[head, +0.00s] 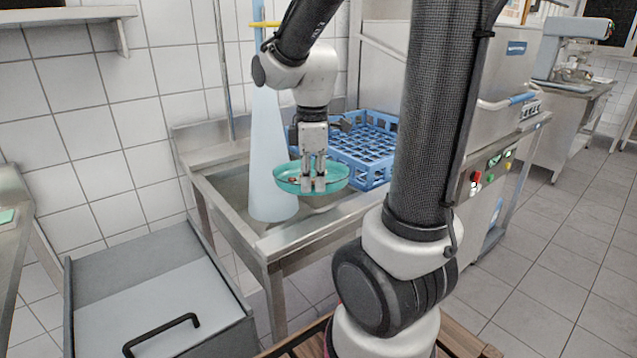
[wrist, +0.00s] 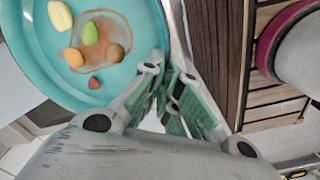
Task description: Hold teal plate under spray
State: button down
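The teal plate (head: 340,177) is held over the sink (head: 222,190), beside the pale blue spray cone (head: 268,150). The plate's left edge overlaps the cone in the head view; I cannot tell whether the spray touches it. My gripper (head: 314,184) points down and is shut on the plate's near rim. In the wrist view my fingers (wrist: 176,80) pinch the rim of the plate (wrist: 135,75). Several yellow, orange, green, brown and red food bits (wrist: 90,34) and a brownish smear lie on the plate.
A blue dish rack (head: 372,150) stands just behind and right of the plate. A steel dishwasher (head: 490,80) is at the right. A grey bin with a black handle (head: 160,300) stands at the front left. The tiled wall is behind the sink.

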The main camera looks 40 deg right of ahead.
jog(key=w+n, duration=0.1)
jog(key=w, duration=1.9)
jog(key=shift+w+a+f, duration=0.15)
jog(key=shift+w+a, duration=0.15)
jog(key=d, duration=0.3)
dwell(0.6)
jog(key=shift+f, duration=0.2)
